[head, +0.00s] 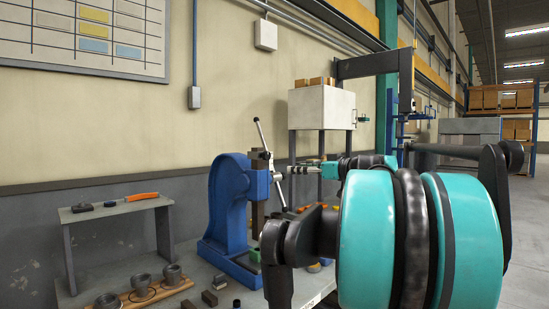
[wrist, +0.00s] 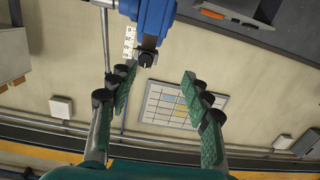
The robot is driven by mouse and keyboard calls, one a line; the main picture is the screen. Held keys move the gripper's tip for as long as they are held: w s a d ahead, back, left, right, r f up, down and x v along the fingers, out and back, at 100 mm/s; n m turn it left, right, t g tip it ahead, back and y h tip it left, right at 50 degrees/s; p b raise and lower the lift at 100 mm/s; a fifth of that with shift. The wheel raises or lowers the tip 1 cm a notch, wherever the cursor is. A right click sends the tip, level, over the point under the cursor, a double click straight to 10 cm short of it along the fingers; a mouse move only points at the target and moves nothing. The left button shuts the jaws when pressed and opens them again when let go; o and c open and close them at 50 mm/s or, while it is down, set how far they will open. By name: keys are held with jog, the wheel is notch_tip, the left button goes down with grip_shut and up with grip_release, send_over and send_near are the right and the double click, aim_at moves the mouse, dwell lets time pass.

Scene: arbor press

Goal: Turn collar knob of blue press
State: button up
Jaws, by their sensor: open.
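The blue press (head: 228,205) stands on the bench left of centre in the head view. Its silver lever bar (head: 262,135) with dark ball ends runs steeply across a silver collar at its right side (head: 277,177). My gripper (head: 297,170) reaches from the right, close to this collar; contact cannot be told. In the wrist view, the blue press body (wrist: 152,14) is at the top, with a dark knob-like end (wrist: 146,58) below it. My gripper (wrist: 158,74) has its green-padded fingers spread apart, empty. The dark end lies nearer the left fingertip.
A small grey shelf (head: 110,212) holds an orange-handled tool at left. A wooden rack with metal rings (head: 140,291) and small dark blocks lie on the bench before the press. A white cabinet (head: 320,107) stands behind. My arm hides much of the right side.

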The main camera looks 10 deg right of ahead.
notch_tip(320, 180, up, 4)
jog(key=d+f+t, duration=0.1)
jog(key=d, duration=0.1)
send_near(268, 154)
jog(key=x, duration=0.9)
jog(key=shift+w+a+f, duration=0.1)
jog(key=shift+w, duration=0.05)
grip_shut()
